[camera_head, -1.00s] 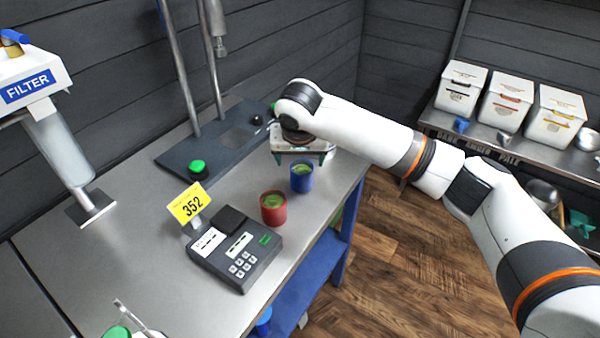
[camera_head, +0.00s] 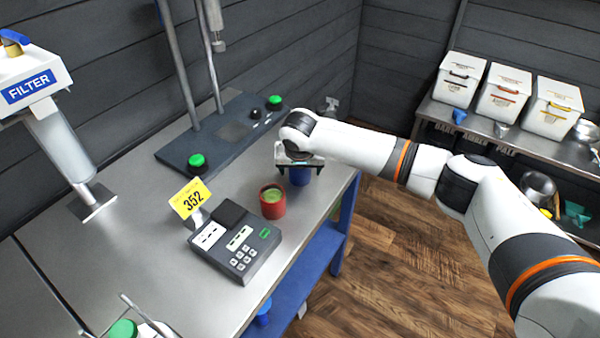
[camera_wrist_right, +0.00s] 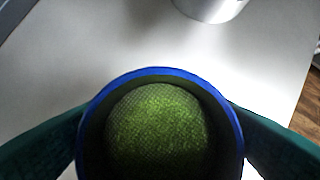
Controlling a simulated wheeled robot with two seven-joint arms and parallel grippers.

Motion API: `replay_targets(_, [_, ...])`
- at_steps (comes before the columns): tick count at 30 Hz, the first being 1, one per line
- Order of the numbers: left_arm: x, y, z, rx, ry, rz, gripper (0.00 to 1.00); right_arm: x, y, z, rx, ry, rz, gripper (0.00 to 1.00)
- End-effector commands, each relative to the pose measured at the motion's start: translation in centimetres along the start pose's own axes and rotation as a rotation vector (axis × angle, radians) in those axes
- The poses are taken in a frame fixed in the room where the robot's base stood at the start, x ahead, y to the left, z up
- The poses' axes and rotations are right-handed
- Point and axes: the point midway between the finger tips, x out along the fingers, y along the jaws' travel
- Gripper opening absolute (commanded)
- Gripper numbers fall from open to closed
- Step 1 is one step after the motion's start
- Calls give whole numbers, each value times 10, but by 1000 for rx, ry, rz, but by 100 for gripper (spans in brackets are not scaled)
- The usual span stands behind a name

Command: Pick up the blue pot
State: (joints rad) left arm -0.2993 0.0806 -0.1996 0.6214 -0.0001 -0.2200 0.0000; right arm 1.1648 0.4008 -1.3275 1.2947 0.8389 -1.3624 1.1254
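The blue pot (camera_head: 300,176) stands on the metal bench near its right edge, behind the red pot (camera_head: 272,202). My right gripper (camera_head: 300,163) is down over the blue pot and covers its top in the head view. In the right wrist view the blue pot (camera_wrist_right: 160,76) shows from above with green grainy contents. The green fingers lie on either side of it, and a small pale gap shows beside the pot at the lower edge. The fingers look open around it; their tips are hidden. My left gripper is not in view.
A scale (camera_head: 236,241) with a yellow 352 sign (camera_head: 190,198) stands left of the red pot. A dark stand base (camera_head: 222,135) with green buttons lies behind. White bins (camera_head: 503,92) stand on a shelf at right. The bench's right edge is close to the blue pot.

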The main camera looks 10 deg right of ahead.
Motion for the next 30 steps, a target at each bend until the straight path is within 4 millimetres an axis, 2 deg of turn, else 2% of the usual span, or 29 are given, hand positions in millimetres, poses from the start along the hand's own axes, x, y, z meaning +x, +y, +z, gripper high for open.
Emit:
replay_targets(1, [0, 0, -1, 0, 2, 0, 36, 0, 0, 0, 0, 0, 0, 67])
replay_targets(9, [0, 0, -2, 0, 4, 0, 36, -1, 0, 0, 0, -1, 1, 25])
replay_targets(15, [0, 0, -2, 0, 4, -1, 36, -1, 0, 1, 1, -1, 1, 25])
replay_targets(19, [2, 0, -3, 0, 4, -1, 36, -10, 0, 5, 0, -2, 2, 25])
replay_targets(30, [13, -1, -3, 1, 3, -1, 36, -75, 1, 32, 2, -2, 3, 25])
